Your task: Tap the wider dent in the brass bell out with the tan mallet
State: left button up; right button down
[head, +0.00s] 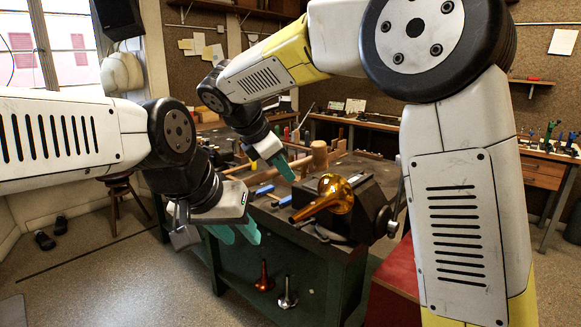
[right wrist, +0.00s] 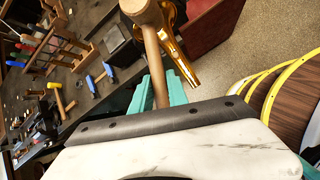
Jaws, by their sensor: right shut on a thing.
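The brass bell (head: 337,192) lies on the dark bench block, its flare to the right and its narrow tube pointing lower left. It also shows in the right wrist view (right wrist: 183,62), just beyond the mallet. No dent can be made out at this size. My right gripper (head: 285,168) is shut on the handle of the tan mallet (head: 319,155), above the bench and left of the bell. In the right wrist view the mallet's head (right wrist: 140,10) is clear of the teal fingers. My left gripper (head: 236,234) hangs empty with parted fingers, left of the bench front.
The workbench carries blue-handled tools (head: 284,201) and a wooden rack (right wrist: 68,58). A yellow-headed hammer (right wrist: 58,98) lies further along it. A copper horn bell (head: 264,278) and a silver one (head: 287,294) stand on the green lower shelf.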

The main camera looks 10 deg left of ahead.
jog(key=shift+w+d+f, duration=0.1)
jog(key=shift+w+f, duration=0.05)
jog(key=shift+f, duration=0.6)
jog(key=shift+w+d+f, duration=0.1)
jog(key=shift+w+f, duration=0.05)
jog(key=shift+f, duration=0.65)
jog(key=shift+w+d+f, duration=0.1)
jog(key=shift+w+f, duration=0.05)
jog(key=shift+f, duration=0.6)
jog(key=f, duration=0.3)
jog(key=shift+w+d+f, duration=0.25)
jog(key=shift+w+f, duration=0.05)
jog(key=shift+f, duration=0.1)
jog(key=shift+r, duration=0.15)
jog(key=r, duration=0.2)
jog(key=shift+s+a+r, duration=0.2)
jog(key=shift+s+r, duration=0.05)
jog(key=shift+r, duration=0.1)
jog(key=shift+r, duration=0.1)
